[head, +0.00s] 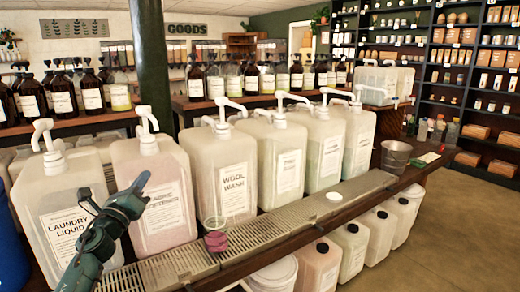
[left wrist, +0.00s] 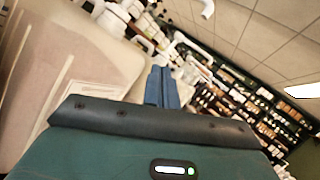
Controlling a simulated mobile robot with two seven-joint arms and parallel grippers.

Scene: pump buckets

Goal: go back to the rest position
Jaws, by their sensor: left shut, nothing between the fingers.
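My left gripper (head: 138,186) is raised at the lower left of the head view, in front of the laundry liquid bucket (head: 65,225) and the fabric softener bucket (head: 165,200). Its fingers are together with nothing between them; they also show shut in the left wrist view (left wrist: 162,86). I cannot tell whether it touches a bucket. My right gripper is in neither view. A clear cup (head: 215,236) with pink content stands on the metal drip tray (head: 272,232) in front of the wool wash bucket (head: 225,180).
More pump buckets (head: 283,160) line the counter to the right. A round white lid (head: 334,196) lies on the tray. A metal pail (head: 396,157) stands at the counter's right end. White containers (head: 350,248) stand below. The floor (head: 465,225) at right is clear.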

